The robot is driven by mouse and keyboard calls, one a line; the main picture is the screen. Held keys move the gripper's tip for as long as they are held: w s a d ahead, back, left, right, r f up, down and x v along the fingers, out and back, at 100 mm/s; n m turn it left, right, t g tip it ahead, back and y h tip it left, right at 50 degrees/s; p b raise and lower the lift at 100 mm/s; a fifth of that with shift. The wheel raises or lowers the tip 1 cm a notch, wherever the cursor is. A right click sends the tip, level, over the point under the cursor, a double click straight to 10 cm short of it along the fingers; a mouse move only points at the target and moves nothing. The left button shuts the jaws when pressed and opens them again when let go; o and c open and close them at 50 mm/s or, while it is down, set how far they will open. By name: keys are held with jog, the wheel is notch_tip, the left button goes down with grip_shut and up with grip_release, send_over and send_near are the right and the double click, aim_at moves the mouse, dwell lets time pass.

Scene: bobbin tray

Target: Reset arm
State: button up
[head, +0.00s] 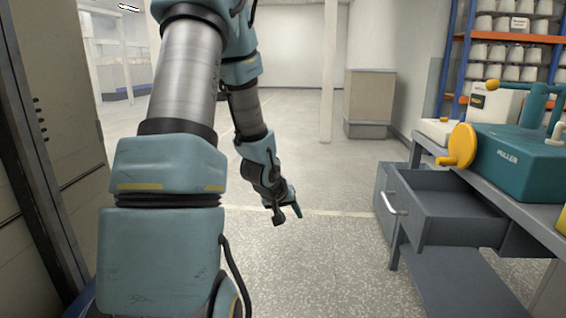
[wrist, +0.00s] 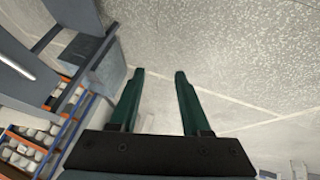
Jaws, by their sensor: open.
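My gripper (head: 288,212) hangs over the speckled floor in the middle of the head view, at the end of my teal and grey arm. It is left of the workbench and apart from it. In the wrist view my gripper (wrist: 158,78) shows two dark green fingers spread apart. Nothing is between them, only pale floor behind. The gripper touches nothing that I can see.
A grey workbench (head: 530,195) with an open, empty-looking drawer (head: 450,205) stands at right. On it is a teal machine (head: 520,165) with a yellow handwheel (head: 460,146). Shelves (head: 512,40) hold several white bobbins. A cabinet (head: 368,100) stands behind. The middle floor is clear.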

jog(key=s+a+r+g+y, duration=0.2)
jog(key=s+a+r, duration=0.15)
jog(key=s, duration=0.55)
jog(key=s+a+r+g+y, duration=0.25)
jog(key=s+a, duration=0.25)
jog(key=s, duration=0.3)
notch_tip(320, 180, up, 20)
jog(key=s+p, duration=0.1)
jog(key=p, duration=1.7)
jog(key=shift+a+f+m+h+p, duration=0.2)
jog(key=shift+f+m+h+p, duration=0.1)
jog(key=shift+h, duration=0.15)
jog(key=shift+o, duration=0.4)
